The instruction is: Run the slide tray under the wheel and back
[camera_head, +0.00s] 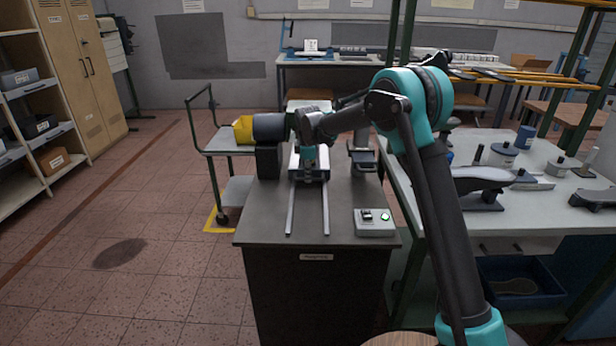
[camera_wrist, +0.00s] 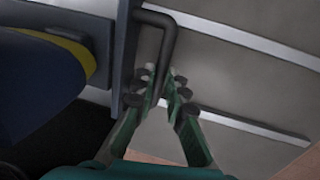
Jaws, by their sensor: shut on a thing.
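The slide tray (camera_head: 313,176) is a pale, narrow carriage on two light rails at the far part of the grey bench. My gripper (camera_head: 309,156) is over it and hides part of it. In the wrist view my gripper (camera_wrist: 164,82) is shut on the tray's dark bar handle (camera_wrist: 167,36), with a finger on either side of the bar. The handle stands out from the tray's grey end face (camera_wrist: 124,45). The wheel cannot be made out clearly; my arm covers the area behind the tray.
The two rails (camera_head: 326,212) run bare toward the bench's near edge. A grey switch box (camera_head: 375,222) sits at the near right corner. A trolley (camera_head: 225,142) stands left; a table with shoe lasts (camera_head: 545,205) stands right. The wrist view shows a blue, yellow-banded thing (camera_wrist: 50,60).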

